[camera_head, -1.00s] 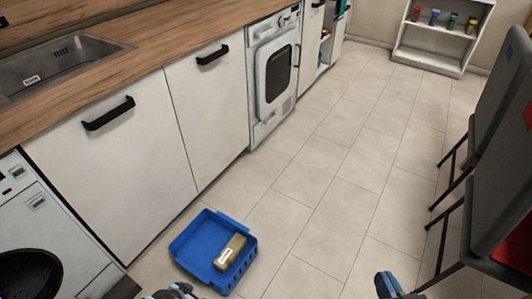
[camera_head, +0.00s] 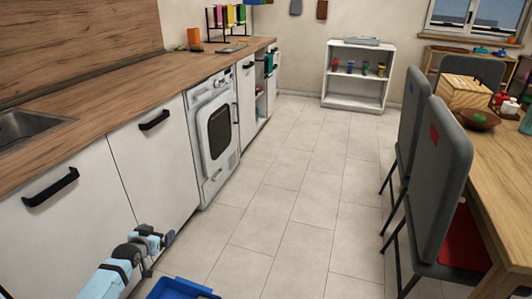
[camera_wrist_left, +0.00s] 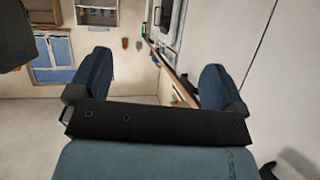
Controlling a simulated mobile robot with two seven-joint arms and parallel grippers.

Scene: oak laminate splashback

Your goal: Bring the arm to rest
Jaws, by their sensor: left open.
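My left arm (camera_head: 113,275) reaches in from the bottom left of the head view. Its left gripper (camera_head: 162,239) is raised in front of the white lower cabinet doors, over the floor. In the left wrist view the two blue-padded fingers (camera_wrist_left: 155,82) stand wide apart with nothing between them. My right gripper is out of the picture.
A blue crate (camera_head: 170,290) on the floor is cut off by the bottom edge. The counter (camera_head: 120,93) and washing machine (camera_head: 212,135) line the left. Grey chairs (camera_head: 440,180) and a table (camera_head: 508,180) stand right. The tiled floor (camera_head: 300,190) between is clear.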

